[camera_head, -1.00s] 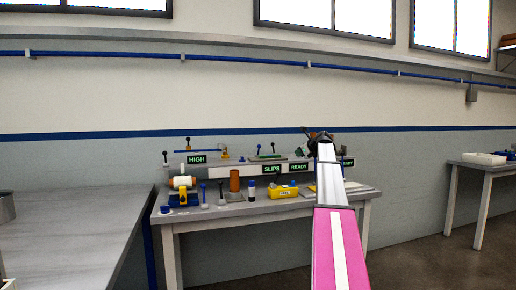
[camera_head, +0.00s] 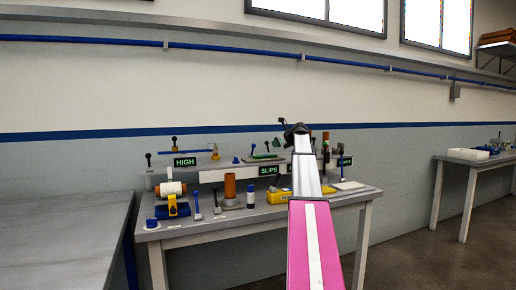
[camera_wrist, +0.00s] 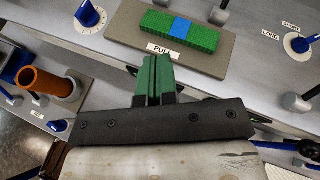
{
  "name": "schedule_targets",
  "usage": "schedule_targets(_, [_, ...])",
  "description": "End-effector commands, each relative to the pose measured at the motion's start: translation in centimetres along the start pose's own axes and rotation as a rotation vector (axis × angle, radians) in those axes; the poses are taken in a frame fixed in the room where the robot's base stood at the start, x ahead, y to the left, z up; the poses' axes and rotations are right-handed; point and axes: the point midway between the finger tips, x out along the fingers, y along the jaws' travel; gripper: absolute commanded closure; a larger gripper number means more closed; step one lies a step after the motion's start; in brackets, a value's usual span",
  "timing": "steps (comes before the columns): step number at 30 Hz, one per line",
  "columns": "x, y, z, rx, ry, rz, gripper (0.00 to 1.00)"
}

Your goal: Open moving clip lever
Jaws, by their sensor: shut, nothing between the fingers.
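My gripper (camera_head: 290,130) is at the end of my raised arm, in front of the workbench in the head view. In the wrist view its green fingers (camera_wrist: 156,68) are shut together and empty. They point at a tan board with a green and blue block (camera_wrist: 180,29), marked PULL, and appear apart from it. Several black-knobbed levers stand on the bench, such as one at the left end (camera_head: 149,158) and one near the middle (camera_head: 267,146). I cannot tell which is the moving clip lever. My arm hides part of the bench's right side.
An orange cylinder (camera_head: 230,186), a yellow box (camera_head: 279,196) and a white roll on a blue stand (camera_head: 171,189) stand on the bench. Blue dials (camera_wrist: 89,16) flank the board. A grey table (camera_head: 60,240) is at left. Floor shows at right.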

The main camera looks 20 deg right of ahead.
Motion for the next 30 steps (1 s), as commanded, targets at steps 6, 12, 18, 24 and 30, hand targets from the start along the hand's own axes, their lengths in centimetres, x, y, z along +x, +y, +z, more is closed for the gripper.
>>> schedule_targets(6, [1.2,-0.1,0.0,0.000,0.001,0.001,1.00])
schedule_targets(12, [4.6,-0.1,0.1,0.000,0.000,0.002,1.00])
schedule_targets(18, [8.4,-0.1,0.1,0.000,0.001,0.003,1.00])
schedule_targets(24, [11.2,-0.1,1.1,-0.001,0.000,0.001,1.00])
schedule_targets(30, [12.6,-0.1,2.5,-0.001,0.000,0.000,1.00])
